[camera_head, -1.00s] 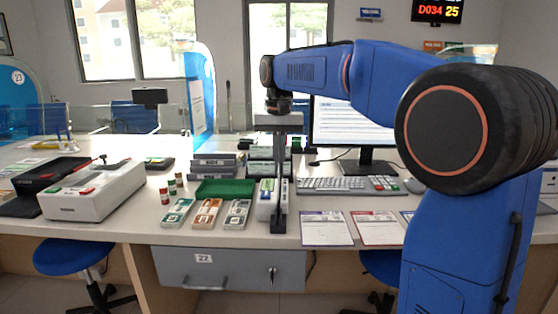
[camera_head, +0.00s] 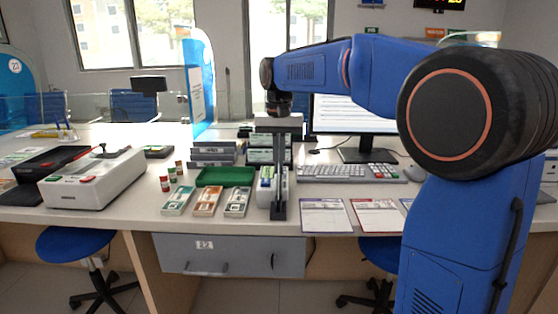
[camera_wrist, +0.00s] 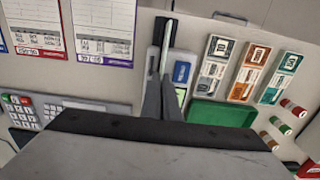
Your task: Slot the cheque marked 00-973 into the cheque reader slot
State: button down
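My gripper (camera_head: 279,200) points down over the front middle of the counter. In the wrist view its two dark fingers (camera_wrist: 164,84) lie close together above a narrow pale device (camera_wrist: 156,62) with a long dark slot, a blue label and a small green screen; it looks like the cheque reader. The head view shows this pale device (camera_head: 265,200) partly behind the fingers. A thin white strip (camera_wrist: 165,60) runs beside the dark slot, just beyond the fingertips; I cannot tell whether it is a cheque edge or whether the fingers hold it. No marking 00-973 is readable.
Printed sheets (camera_head: 325,215) (camera_head: 378,215) lie right of the device. A keyboard (camera_head: 331,173) and monitor (camera_head: 355,115) stand behind the sheets. A white machine (camera_head: 95,182) stands left.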

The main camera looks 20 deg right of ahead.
jog(key=shift+f, duration=1.25)
jog(key=shift+f, duration=0.2)
jog(key=c, duration=2)
grip_release()
jog(key=shift+r, duration=3.55)
